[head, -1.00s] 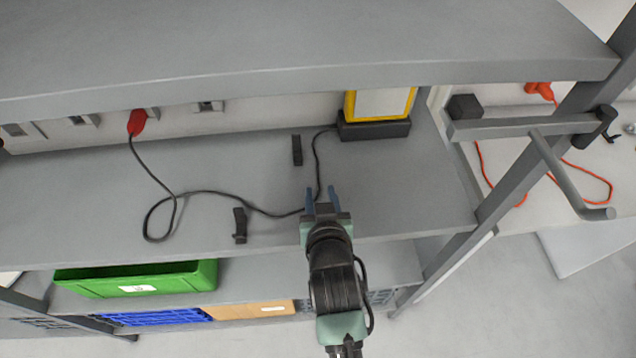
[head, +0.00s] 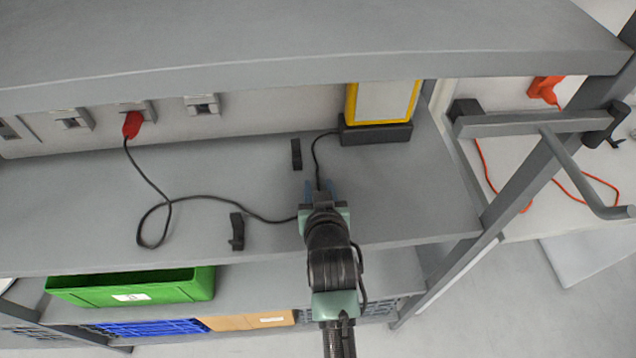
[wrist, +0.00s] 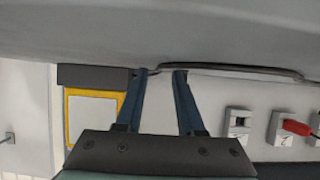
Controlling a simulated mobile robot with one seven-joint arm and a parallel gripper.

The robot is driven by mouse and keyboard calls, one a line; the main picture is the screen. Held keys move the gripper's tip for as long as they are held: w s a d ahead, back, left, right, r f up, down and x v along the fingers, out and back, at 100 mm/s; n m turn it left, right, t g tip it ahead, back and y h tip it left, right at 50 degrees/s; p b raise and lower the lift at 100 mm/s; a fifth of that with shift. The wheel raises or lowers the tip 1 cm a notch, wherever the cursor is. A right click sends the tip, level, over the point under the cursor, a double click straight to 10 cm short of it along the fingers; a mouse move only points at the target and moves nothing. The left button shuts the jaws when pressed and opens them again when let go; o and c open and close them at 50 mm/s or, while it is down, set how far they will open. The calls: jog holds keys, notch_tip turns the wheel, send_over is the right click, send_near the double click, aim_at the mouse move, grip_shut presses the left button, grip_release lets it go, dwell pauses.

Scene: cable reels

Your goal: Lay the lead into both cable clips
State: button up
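The black lead (head: 160,187) runs from the red plug (head: 132,124) in a wall socket, makes a loop on the shelf, passes my gripper and goes up to the yellow-framed device (head: 382,102). One black clip (head: 296,154) stands toward the back, left of the lead. The other black clip (head: 237,232) is nearer the front edge; the lead passes just behind it. The lead appears outside both clips. My gripper (head: 320,188) is over the lead, right of both clips. In the wrist view its blue fingers (wrist: 167,74) are apart, with the lead (wrist: 245,68) by their tips.
The shelf (head: 410,195) is bare to the right of my gripper. An upper shelf (head: 280,60) overhangs the back. Below are a green bin (head: 130,288) and a blue crate (head: 150,327). A grey post and bar (head: 530,125) stand at the right.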

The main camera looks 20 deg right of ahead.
jog(key=shift+w+f, duration=0.15)
jog(key=shift+w, duration=0.1)
grip_shut()
dwell(0.4)
notch_tip(320, 180, up, 6)
jog(key=p, duration=0.5)
jog(key=shift+p, duration=0.3)
